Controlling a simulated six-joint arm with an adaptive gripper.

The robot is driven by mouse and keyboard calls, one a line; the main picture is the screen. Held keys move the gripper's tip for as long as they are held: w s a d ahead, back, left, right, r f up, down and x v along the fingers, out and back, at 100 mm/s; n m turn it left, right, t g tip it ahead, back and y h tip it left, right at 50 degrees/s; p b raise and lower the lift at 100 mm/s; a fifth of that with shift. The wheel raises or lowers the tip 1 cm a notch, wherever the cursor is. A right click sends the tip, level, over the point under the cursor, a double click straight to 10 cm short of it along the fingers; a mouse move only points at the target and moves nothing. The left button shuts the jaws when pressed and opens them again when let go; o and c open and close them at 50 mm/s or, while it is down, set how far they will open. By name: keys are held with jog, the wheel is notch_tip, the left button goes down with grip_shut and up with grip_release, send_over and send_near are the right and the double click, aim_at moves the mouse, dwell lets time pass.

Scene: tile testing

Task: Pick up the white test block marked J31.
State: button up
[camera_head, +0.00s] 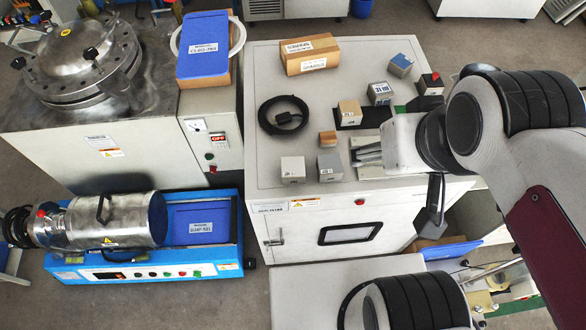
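Several small blocks stand on top of the white cabinet. A whitish block (292,169) with a small dark label is at the front left of the group. A grey block (329,165) stands just right of it. A pale block (380,93) with larger dark marks is farther back. The marks are too small to read surely, so I cannot tell which is J31. My wrist is over the right side of the cabinet, right of the whitish block and apart from it.
The cabinet top (265,85) has free room at left. A black cable coil (283,115), a cardboard box (310,54), a beige block (349,112) and a small brown block (328,138) stand there. Grey strips (368,152) lie near my wrist. Test machines stand left.

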jog(key=f, duration=0.2)
jog(key=m+g+y, duration=0.5)
jog(key=m+g, duration=0.1)
jog(key=m, duration=1.1)
send_over(296, 167)
jog(key=d, duration=0.3)
notch_tip(296, 167, down, 23)
jog(key=shift+m+t+h, duration=0.3)
jog(key=shift+m+t, duration=0.1)
jog(key=shift+m, duration=0.3)
jog(key=shift+a, duration=0.1)
jog(key=shift+x, duration=1.2)
